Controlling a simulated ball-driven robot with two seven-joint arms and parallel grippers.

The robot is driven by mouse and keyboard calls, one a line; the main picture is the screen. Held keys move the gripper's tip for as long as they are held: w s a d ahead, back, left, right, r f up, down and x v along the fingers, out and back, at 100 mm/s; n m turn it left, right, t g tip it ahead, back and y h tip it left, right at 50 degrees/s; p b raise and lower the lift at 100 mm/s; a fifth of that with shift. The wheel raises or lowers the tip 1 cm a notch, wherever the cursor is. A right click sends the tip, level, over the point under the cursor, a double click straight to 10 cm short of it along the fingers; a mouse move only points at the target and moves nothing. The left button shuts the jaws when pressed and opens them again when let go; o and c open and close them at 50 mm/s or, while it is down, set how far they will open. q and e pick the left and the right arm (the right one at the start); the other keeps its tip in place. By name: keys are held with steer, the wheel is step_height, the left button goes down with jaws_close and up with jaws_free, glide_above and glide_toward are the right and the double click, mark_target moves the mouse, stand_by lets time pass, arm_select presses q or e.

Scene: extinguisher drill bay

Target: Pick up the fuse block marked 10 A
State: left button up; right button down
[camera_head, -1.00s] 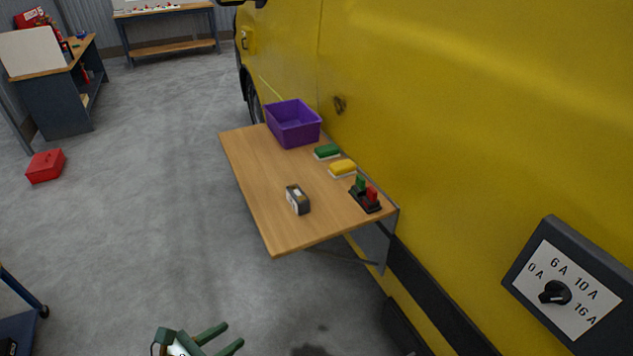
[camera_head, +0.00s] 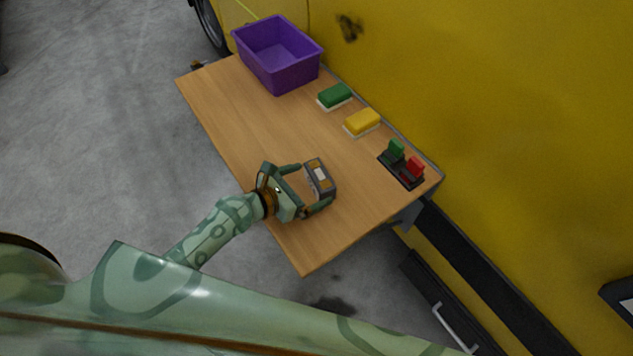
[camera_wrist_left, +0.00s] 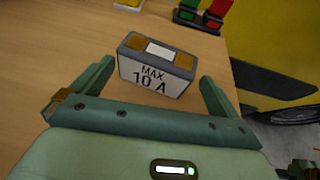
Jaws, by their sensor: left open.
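The fuse block (camera_head: 319,178) is a dark grey block with tan patches and a pale label on top. It stands on the wooden table near its front edge. In the left wrist view the fuse block (camera_wrist_left: 156,66) shows "MAX 10 A" on the face towards me. My left gripper (camera_head: 306,188) is open, with a finger on each side of the block's near end. In the left wrist view the left gripper's (camera_wrist_left: 156,85) fingers are apart from the block, with wood visible between. My right gripper is not in view.
The table (camera_head: 232,110) stands against the yellow vehicle (camera_head: 520,120). A purple bin (camera_head: 278,58) is at its far end. A green sponge (camera_head: 334,95), a yellow sponge (camera_head: 362,122) and a black holder with green and red pieces (camera_head: 401,166) line the vehicle side. The table's left part is clear.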

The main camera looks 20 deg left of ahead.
mark_target(322, 178)
arm_select(q)
steer(key=b+x, duration=0.1)
steer(key=x, duration=0.3)
steer(key=shift+w+d+f+b, duration=0.1)
steer(key=shift+w+d+b, duration=0.1)
steer(key=shift+w+b, duration=0.15)
steer(key=shift+w+d, duration=0.1)
steer(key=shift+w, duration=0.1)
steer(key=shift+s, duration=0.1)
steer(key=c, duration=0.6)
steer(key=shift+c, duration=0.2)
